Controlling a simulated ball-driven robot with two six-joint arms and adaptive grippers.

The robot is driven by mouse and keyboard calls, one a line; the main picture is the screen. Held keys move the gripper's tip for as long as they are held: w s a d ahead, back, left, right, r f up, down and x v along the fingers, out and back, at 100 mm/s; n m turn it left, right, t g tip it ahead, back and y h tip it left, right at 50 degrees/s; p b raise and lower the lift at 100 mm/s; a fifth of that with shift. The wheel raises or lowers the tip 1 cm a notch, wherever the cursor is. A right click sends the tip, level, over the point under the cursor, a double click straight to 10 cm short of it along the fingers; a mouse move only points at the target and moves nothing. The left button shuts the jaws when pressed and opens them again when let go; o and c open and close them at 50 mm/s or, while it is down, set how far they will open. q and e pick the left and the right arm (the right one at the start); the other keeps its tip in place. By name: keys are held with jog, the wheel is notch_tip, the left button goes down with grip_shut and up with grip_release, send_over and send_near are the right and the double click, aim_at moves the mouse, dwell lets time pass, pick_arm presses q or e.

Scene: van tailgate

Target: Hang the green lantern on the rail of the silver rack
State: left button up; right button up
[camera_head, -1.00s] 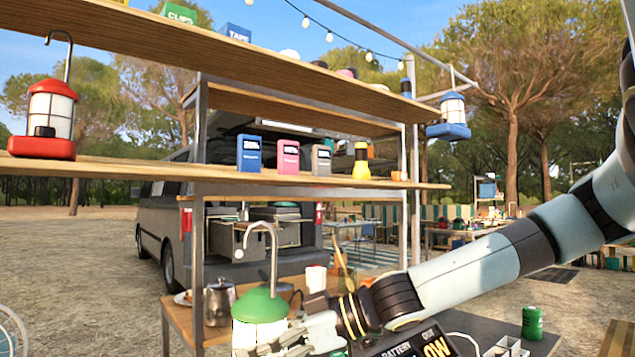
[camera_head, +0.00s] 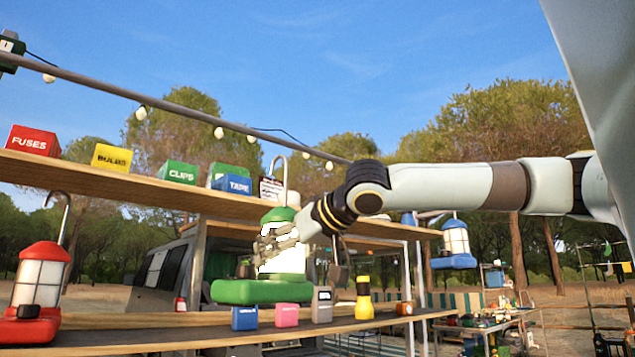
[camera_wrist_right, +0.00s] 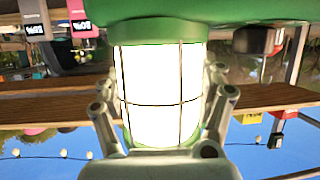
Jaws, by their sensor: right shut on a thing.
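The green lantern (camera_head: 262,291) is upright in the head view, with a green base and cap, a pale globe and a wire hook (camera_head: 281,163) at its top. My right gripper (camera_head: 272,246) is shut around its globe. In the right wrist view the lit globe (camera_wrist_right: 160,80) sits between the fingers. The silver rack has wooden shelves on metal posts (camera_head: 197,262). A grey rail (camera_head: 190,107) slopes across above the shelves. The lantern is in front of the shelves, and its hook is close below the rail in the picture; contact cannot be told. My left gripper is not in view.
A red lantern (camera_head: 35,288) stands on the lower shelf at left. A blue lantern (camera_head: 455,245) hangs at right. Coloured boxes line the upper shelf (camera_head: 110,184); small boxes and a yellow-black torch (camera_head: 364,298) line the lower one. Bulbs hang along the rail.

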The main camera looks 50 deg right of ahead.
jog(key=s+d+r+m+h+p, duration=0.2)
jog(key=s+r+m+h+p, duration=0.3)
jog(key=r, duration=0.7)
jog(key=w+p, duration=0.1)
jog(key=w+d+n+y+p, duration=0.1)
jog(key=p, duration=0.1)
jog(key=w+n+p, duration=0.1)
jog(key=shift+w+d+g+y, duration=0.3)
jog(key=shift+d+g+y, duration=0.05)
jog(key=shift+g+y, duration=0.05)
pick_arm(q)
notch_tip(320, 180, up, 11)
jog(key=p, duration=0.1)
pick_arm(e)
jog(key=shift+w+d+f, duration=0.1)
jog(key=shift+w+d, duration=0.15)
jog(key=shift+w, duration=0.75)
pick_arm(q)
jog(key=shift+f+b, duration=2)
jog(key=shift+b, duration=0.2)
pick_arm(e)
jog(key=shift+w+d+f, duration=0.1)
jog(key=shift+w+f, duration=0.3)
jog(key=shift+f, duration=0.35)
jog(key=shift+w+d+f, duration=0.1)
jog(key=shift+w+f, duration=0.25)
jog(key=shift+f, duration=0.4)
jog(key=shift+w+f, duration=0.4)
jog(key=shift+f, duration=0.35)
